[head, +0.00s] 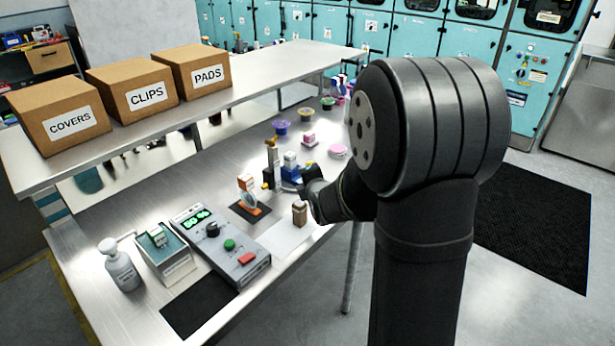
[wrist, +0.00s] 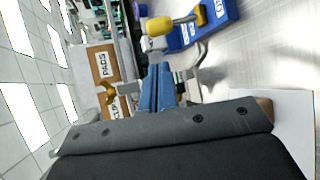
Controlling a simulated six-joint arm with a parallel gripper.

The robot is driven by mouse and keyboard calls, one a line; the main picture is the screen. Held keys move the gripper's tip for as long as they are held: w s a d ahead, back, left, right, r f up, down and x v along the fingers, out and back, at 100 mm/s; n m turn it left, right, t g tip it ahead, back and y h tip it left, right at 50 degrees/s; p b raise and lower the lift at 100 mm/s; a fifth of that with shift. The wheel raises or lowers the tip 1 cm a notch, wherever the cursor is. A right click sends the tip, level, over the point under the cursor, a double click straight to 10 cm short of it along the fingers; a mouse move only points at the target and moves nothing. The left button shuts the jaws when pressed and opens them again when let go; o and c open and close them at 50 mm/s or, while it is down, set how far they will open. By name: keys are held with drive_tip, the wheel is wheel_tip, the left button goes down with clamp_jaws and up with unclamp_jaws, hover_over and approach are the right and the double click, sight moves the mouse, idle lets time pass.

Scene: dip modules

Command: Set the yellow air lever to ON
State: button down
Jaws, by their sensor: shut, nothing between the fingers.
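The yellow air lever (wrist: 158,27) shows at the top of the wrist view, a rounded yellow grip on a grey shaft. It is joined to a blue base (wrist: 207,35) with white labels that I cannot read. In the head view a blue unit (head: 291,173) stands mid-bench, partly behind other parts; the lever is not clear there. My gripper (wrist: 159,68) is shut and empty, its blue fingers pointing toward the lever. Its tips appear just below the yellow grip in the picture; I cannot tell whether they touch. In the head view my own arm hides the fingers.
An orange-and-white piece (head: 247,187) on a dark pad and a small brown block (head: 299,212) stand near the blue unit. A control box (head: 222,246) and a pump bottle (head: 120,265) are front left. Labelled cartons (head: 141,84) line the raised shelf.

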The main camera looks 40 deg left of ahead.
drive_tip(key=x, duration=0.8)
drive_tip(key=shift+w+a+f, duration=0.15)
drive_tip(key=shift+w+a, duration=0.05)
